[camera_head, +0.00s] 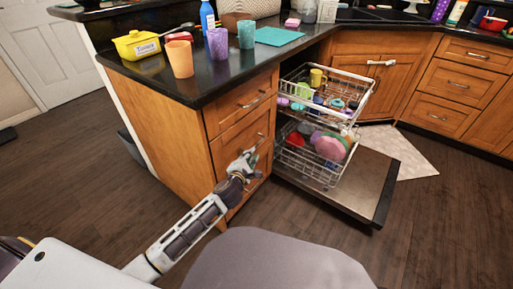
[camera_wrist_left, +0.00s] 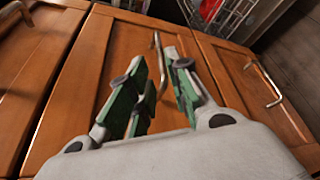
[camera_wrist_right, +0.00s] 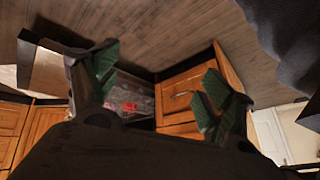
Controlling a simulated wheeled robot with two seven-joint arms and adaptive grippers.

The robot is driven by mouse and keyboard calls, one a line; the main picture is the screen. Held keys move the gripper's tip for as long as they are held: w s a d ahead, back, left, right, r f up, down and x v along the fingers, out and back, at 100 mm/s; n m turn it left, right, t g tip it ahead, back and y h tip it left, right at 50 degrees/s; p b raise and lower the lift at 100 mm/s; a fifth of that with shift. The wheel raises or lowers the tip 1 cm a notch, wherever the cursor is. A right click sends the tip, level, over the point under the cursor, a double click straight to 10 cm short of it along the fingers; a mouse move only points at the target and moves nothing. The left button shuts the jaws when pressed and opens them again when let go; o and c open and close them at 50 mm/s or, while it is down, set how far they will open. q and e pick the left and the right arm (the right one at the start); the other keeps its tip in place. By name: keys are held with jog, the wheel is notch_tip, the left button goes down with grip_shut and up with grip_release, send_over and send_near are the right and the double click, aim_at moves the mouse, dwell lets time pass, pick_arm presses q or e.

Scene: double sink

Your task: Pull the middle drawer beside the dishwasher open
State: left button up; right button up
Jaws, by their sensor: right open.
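The middle drawer (camera_head: 230,146) is in the wooden cabinet left of the dishwasher, its front looking flush with its neighbours. My left gripper (camera_head: 251,158) is at this drawer's front and partly hides it. In the left wrist view, the drawer's metal handle (camera_wrist_left: 157,52) runs between the two green-padded fingers of my left gripper (camera_wrist_left: 163,85). The fingers are apart, with visible gaps beside the handle; whether either touches it I cannot tell. My right gripper (camera_wrist_right: 155,90) is open and empty in the right wrist view, away from the drawers.
The open dishwasher (camera_head: 385,190) has its door down and loaded racks (camera_head: 322,172) pulled out, close right of my left gripper. The top drawer (camera_head: 232,105) is above. Cups, including an orange one (camera_head: 180,60), stand on the counter. Floor in front is clear.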

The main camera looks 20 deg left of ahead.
aim_at(256, 145)
pick_arm(q)
jog(key=shift+b+x, duration=1.9)
jog(key=shift+x, duration=2.7)
jog(key=shift+w+f, duration=0.1)
jog(key=shift+w, duration=0.05)
pick_arm(e)
notch_tip(256, 145, down, 7)
jog(key=a, duration=0.1)
jog(key=shift+s+m+t+y, duration=0.25)
jog(key=shift+m+t+y, duration=0.05)
jog(key=shift+t+y, duration=0.1)
jog(key=shift+w+r, duration=0.1)
jog(key=shift+r, duration=0.05)
pick_arm(q)
grip_shut()
pick_arm(e)
jog(key=shift+w+a+r, duration=0.1)
jog(key=shift+w+r, duration=0.05)
jog(key=shift+w, duration=0.1)
